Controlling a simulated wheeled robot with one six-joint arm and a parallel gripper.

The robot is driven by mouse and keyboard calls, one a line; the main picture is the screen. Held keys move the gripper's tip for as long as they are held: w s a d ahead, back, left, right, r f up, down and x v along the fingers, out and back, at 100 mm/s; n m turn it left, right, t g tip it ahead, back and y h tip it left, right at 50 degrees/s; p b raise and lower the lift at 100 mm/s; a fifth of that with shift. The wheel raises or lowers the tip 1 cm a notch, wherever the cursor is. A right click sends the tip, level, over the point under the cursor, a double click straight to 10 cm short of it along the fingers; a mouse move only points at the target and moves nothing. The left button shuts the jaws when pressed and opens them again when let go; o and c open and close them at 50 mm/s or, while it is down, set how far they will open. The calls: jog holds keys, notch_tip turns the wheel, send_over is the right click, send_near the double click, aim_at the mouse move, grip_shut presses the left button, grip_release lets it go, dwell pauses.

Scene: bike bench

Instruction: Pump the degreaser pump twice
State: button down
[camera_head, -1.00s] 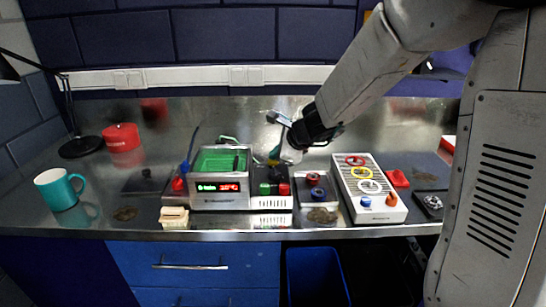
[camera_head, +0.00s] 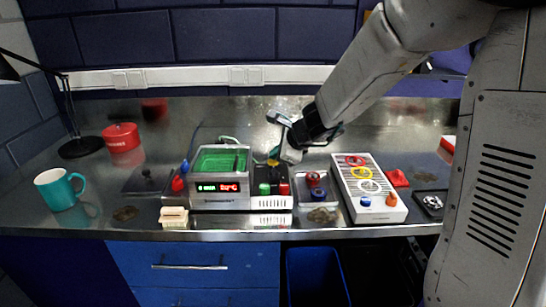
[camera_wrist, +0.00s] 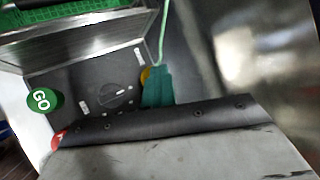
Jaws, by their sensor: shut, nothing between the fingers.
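A small yellow part (camera_head: 273,162), which may be the degreaser pump's top, shows on the control box (camera_head: 266,203) at the right of the cleaner with the green basket (camera_head: 220,161). My gripper (camera_head: 281,155) is at the back of that box, its tip pointing down close to the yellow part. In the wrist view, the teal shut fingertips (camera_wrist: 157,88) overlap the yellow part (camera_wrist: 145,76) and hide most of it. I cannot tell whether they touch. The gripper holds nothing. A green GO button (camera_wrist: 42,101) is at the left of the wrist view.
The control box has green (camera_head: 265,189) and red (camera_head: 284,189) buttons in front. A tray with round knobs (camera_head: 318,194) and a white panel with coloured rings (camera_head: 362,214) stand to the right. A teal mug (camera_head: 55,190) and red tin (camera_head: 121,136) are at the left.

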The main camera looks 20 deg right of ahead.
jog(key=shift+f, duration=0.25)
dwell(0.3)
jog(key=shift+s+f, duration=0.15)
jog(key=shift+f, duration=0.2)
jog(key=shift+r, duration=0.2)
dwell(0.4)
jog(key=shift+r, duration=3.2)
